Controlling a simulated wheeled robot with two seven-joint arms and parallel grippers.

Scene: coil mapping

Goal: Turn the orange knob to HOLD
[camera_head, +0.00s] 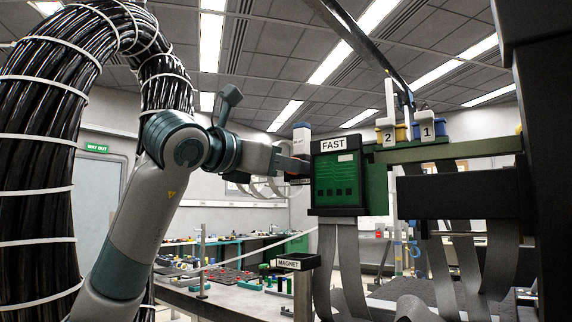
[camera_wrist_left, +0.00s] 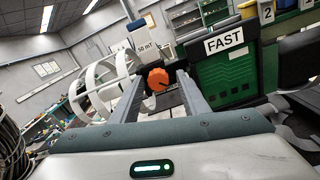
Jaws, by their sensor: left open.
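The orange knob (camera_wrist_left: 158,79) faces me in the left wrist view, with a dark pointer mark on its face. My left gripper (camera_wrist_left: 160,84) is open, its two grey fingers on either side of the knob. I cannot tell whether they touch it. In the head view my left gripper (camera_head: 292,166) reaches from the left to the side of the green FAST unit (camera_head: 337,181), which also shows in the wrist view (camera_wrist_left: 222,76). The knob is hard to make out there. A white block (camera_wrist_left: 144,46) marked "50 mT" stands above the knob. No HOLD label is readable.
Units marked 2 (camera_head: 388,137) and 1 (camera_head: 427,130) stand right of the FAST unit. Grey ribbon cables (camera_head: 348,268) hang below. A MAGNET sign (camera_head: 295,262) stands lower left. White hoops (camera_wrist_left: 100,84) are left of my fingers.

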